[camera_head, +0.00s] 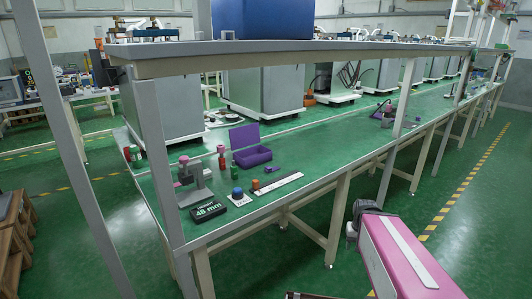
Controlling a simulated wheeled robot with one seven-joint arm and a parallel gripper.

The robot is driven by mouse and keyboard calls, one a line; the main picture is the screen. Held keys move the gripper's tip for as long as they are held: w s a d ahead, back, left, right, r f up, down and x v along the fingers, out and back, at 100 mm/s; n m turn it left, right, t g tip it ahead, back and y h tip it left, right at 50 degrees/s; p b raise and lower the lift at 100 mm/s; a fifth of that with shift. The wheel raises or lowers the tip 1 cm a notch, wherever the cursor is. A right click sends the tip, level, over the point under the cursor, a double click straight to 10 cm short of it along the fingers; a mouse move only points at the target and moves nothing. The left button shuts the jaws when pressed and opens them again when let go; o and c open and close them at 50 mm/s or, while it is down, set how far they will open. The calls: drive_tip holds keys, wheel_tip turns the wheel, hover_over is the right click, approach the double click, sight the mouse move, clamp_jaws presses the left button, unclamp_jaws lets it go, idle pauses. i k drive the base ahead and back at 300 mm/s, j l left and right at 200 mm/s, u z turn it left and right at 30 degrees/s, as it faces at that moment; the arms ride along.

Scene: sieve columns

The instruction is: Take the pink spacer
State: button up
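A small pink piece (183,160), possibly the pink spacer, sits on top of a grey stand (193,187) at the left end of the green bench. A reddish-pink-topped piece (221,150) stands farther back, beside the purple box. At this size I cannot tell for certain which is the spacer. My pink and white arm rises at the lower right. Its dark grey end, my gripper (353,232), is in front of the bench, well to the right of these things. Its fingers do not show clearly and nothing is visibly held.
An open purple box (252,158), a black display reading 48 mm (208,210), a blue-topped piece (237,193), an orange piece (255,185) and a white strip (277,184) are nearby. Posts and an upper shelf (300,47) frame the bench. Its middle is clear.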

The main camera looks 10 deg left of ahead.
sight(221, 149)
drive_tip(key=u, duration=1.4)
